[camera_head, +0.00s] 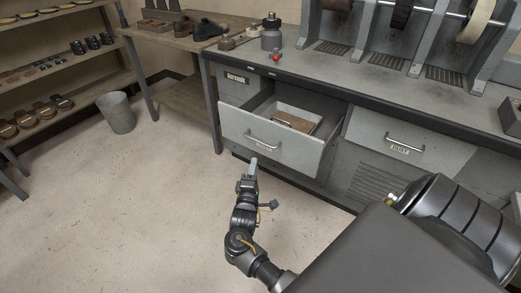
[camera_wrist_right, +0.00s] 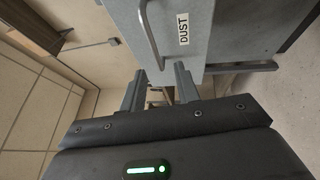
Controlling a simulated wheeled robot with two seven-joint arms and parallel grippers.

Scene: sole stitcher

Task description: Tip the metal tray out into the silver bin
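The silver bin (camera_head: 117,114) stands on the floor at the left in the head view. The drawer (camera_head: 240,128) under the bench is pulled open. Inside it is a pale grey tray (camera_head: 301,112) with something brown in it; I cannot tell whether it is loose from the drawer. My right gripper (camera_head: 253,167) is just in front of and below the open drawer's handle. In the right wrist view the right gripper (camera_wrist_right: 160,85) has its fingers apart and empty, close to a handle on a grey front (camera_wrist_right: 196,45) marked DUST. My left gripper is not in view.
A shut drawer (camera_head: 385,138) marked DUST is to the right of the open one. The bench (camera_head: 340,78) carries the machine above. A wooden table (camera_head: 170,42) and a shoe shelf (camera_head: 60,62) stand at the left.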

